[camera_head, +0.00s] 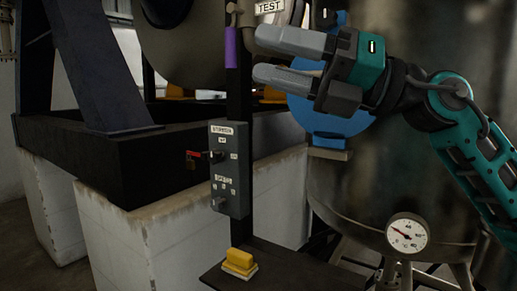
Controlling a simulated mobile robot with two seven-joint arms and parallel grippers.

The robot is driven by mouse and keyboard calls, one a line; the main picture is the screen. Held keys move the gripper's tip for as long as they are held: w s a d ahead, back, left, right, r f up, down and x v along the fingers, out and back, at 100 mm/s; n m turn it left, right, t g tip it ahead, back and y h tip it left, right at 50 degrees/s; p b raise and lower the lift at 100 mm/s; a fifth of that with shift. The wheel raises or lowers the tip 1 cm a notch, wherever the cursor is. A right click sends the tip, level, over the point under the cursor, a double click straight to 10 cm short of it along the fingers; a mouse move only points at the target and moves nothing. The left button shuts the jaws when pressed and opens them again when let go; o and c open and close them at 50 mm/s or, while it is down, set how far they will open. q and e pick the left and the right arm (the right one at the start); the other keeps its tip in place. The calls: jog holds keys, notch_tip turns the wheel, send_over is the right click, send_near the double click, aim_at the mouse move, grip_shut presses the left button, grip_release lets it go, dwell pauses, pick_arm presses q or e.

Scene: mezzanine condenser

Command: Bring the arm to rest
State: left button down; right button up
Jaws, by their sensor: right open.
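My right gripper (268,57) is teal and black with two grey fingers. Its arm comes in from the right edge of the view. The fingers point left and stand apart, with nothing between them. The gripper is raised at the upper right, in front of a blue round part (330,115) and a big metal tank (385,165). Its fingertips show close to the dark post with the purple sleeve (231,47); whether they touch it I cannot tell. My left gripper does not show.
A grey control box (230,170) with labels and knobs is on the dark post. A yellow block (240,260) lies on a dark shelf (285,270). A round gauge (407,235) is at the lower right. White plinths (120,240) carry a dark frame.

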jog(key=w+d+f+m+t+h+p, duration=0.1)
jog(key=w+d+f+m+t+h, duration=0.4)
jog(key=f+m, duration=0.6)
jog(key=d+f+m+t+h, duration=0.1)
jog(key=f+m+t+h, duration=0.2)
jog(key=f+m+t, duration=0.55)
jog(key=w+d+f+m+t+h+p, duration=0.1)
jog(key=w+d+f+m+t+h, duration=0.2)
jog(key=f+m, duration=1)
jog(key=s+d+f+m+g+h, duration=0.1)
jog(key=s+f+m+g+h, duration=0.1)
jog(key=s+f, duration=0.5)
jog(key=s+d+f+m+g+h, duration=0.2)
jog(key=s+f, duration=0.4)
jog(key=f, duration=0.6)
jog(key=s+d+f+m+g+h+p, duration=0.1)
jog(key=s+f+m+g, duration=0.4)
jog(key=f, duration=0.5)
jog(key=s+d+h, duration=0.1)
jog(key=s+h, duration=0.1)
jog(key=shift+s+d+f+h, duration=0.15)
jog(key=shift+s+f+h, duration=0.15)
jog(key=shift+f, duration=0.05)
